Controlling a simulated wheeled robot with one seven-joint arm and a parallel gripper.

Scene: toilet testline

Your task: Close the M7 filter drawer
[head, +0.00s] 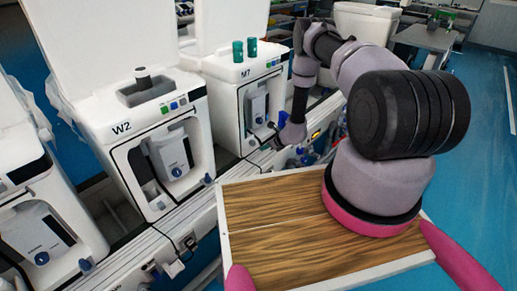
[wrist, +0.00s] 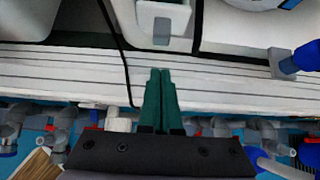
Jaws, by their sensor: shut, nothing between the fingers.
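The M7 machine (head: 243,92) is a white box with a dark-edged front recess, in the middle of the head view. A white filter drawer unit (head: 257,104) with a blue knob shows in its recess; I cannot tell how far it is open. In the wrist view, a white part with a grey patch (wrist: 163,22) sticks out at the top, just beyond my fingertips; it may be the drawer. My gripper (wrist: 160,72) has green fingers, shut together and empty, over the white ribbed rail. In the head view my arm's end is beside M7's lower right front.
The W2 machine (head: 150,135) stands left of M7, and another white machine (head: 40,235) stands nearer. Two teal cylinders (head: 244,49) stand on M7. Pipes and fittings (wrist: 60,130) run below the rail (wrist: 60,70). A dark cable crosses the rail left of my fingers.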

